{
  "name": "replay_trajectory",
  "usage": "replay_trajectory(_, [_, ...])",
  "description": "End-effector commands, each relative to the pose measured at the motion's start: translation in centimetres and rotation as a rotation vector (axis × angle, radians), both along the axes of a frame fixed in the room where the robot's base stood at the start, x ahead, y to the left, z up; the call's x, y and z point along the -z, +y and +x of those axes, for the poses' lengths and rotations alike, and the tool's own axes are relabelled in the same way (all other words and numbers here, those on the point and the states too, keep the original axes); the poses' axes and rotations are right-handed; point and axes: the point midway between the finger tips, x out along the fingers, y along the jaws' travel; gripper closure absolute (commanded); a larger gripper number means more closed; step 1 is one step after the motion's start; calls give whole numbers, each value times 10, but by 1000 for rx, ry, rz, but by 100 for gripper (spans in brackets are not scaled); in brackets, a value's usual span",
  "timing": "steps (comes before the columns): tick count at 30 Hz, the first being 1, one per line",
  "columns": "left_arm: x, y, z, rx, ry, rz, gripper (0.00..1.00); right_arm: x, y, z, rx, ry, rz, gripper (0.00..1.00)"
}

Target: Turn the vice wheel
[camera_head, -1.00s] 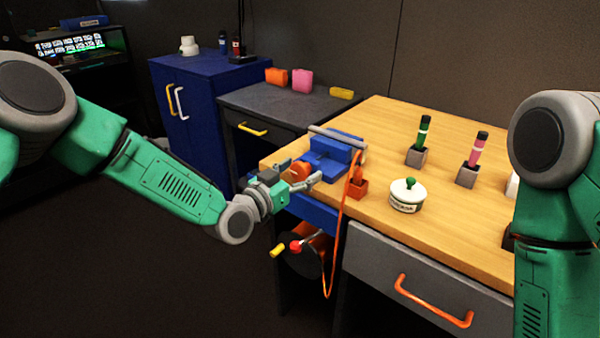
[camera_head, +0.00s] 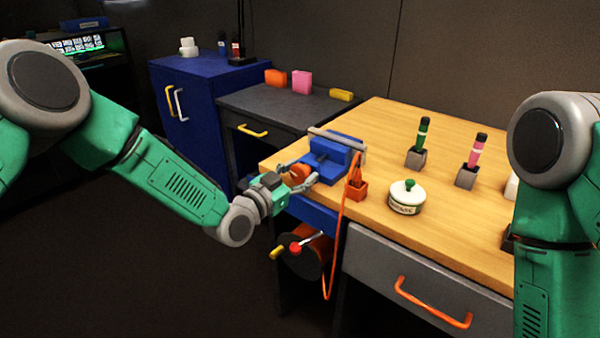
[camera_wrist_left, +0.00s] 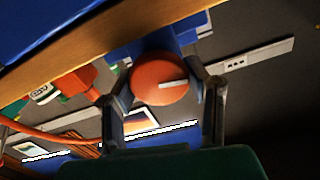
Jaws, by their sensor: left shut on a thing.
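The blue vice (camera_head: 330,160) is fixed at the left front edge of the wooden bench. Its orange wheel (camera_head: 299,174) faces my left arm, and in the left wrist view the wheel (camera_wrist_left: 160,79) is a round orange disc with a pale bar on its face. My left gripper (camera_head: 300,176) is shut on the wheel, with one finger on each side of it. The gripper also shows in the left wrist view (camera_wrist_left: 163,92). My right arm hangs at the right of the head view; its gripper is out of view.
An orange holder (camera_head: 356,189) with an orange cable stands right of the vice. A white lidded pot (camera_head: 407,198) and a green marker in a stand (camera_head: 423,135) are on the wooden bench (camera_head: 450,225). A reel (camera_head: 308,258) with a red knob hangs below the vice.

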Motion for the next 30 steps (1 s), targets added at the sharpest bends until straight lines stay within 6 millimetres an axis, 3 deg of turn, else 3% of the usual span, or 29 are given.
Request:
replay_trajectory(15, [1,-2,-2,3,-207,288,87,0,0,0,0,0,0,60])
replay_trajectory(30, [2,-2,-2,2,-262,365,87,0,0,0,0,0,0,60])
